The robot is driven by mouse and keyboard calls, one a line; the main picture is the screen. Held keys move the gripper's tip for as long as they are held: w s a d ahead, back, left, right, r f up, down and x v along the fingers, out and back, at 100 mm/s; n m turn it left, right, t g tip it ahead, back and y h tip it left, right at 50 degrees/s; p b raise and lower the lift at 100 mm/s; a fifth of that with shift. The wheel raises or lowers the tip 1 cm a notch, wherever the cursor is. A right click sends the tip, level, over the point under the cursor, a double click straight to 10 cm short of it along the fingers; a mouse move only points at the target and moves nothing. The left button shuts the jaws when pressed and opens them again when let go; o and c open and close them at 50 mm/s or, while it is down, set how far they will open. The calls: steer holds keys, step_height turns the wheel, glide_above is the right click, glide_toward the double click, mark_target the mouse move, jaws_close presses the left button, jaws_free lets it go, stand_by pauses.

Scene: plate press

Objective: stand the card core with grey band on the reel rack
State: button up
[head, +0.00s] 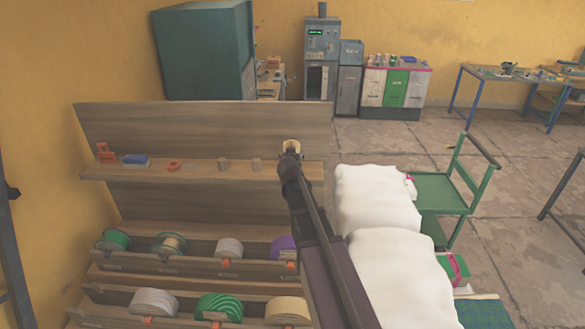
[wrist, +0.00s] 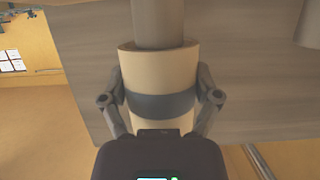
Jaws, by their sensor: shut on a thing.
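The card core with grey band (wrist: 160,105) is a cream tube with a blue-grey band around its middle. It also shows at the end of my arm in the head view (head: 291,146). My gripper (wrist: 160,103) is shut on it, one finger on each side at the band. The reel rack (head: 200,123) is a wooden stand with a shelf and short grey-brown pegs (head: 256,164). In the wrist view a peg (wrist: 159,22) lines up with the core's far end; I cannot tell whether the core is around it or in front of it.
On the shelf's left lie an orange item (head: 106,153), a blue item (head: 135,159) and an orange ring (head: 174,166). Several reels (head: 219,305) fill the lower tiers. White wrapped bundles (head: 378,205) and a green trolley (head: 440,190) stand right of my arm.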

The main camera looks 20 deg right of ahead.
steer(key=shift+f, duration=0.15)
steer(key=shift+f+b, duration=1.75)
steer(key=shift+b, duration=0.15)
steer(key=o, duration=0.9)
steer(key=shift+f, duration=0.1)
steer(key=shift+o, duration=0.2)
steer(key=shift+r, duration=0.2)
steer(key=p+v, duration=0.4)
steer(key=v, duration=0.8)
steer(key=shift+s+f, duration=0.1)
steer(key=shift+f, duration=0.1)
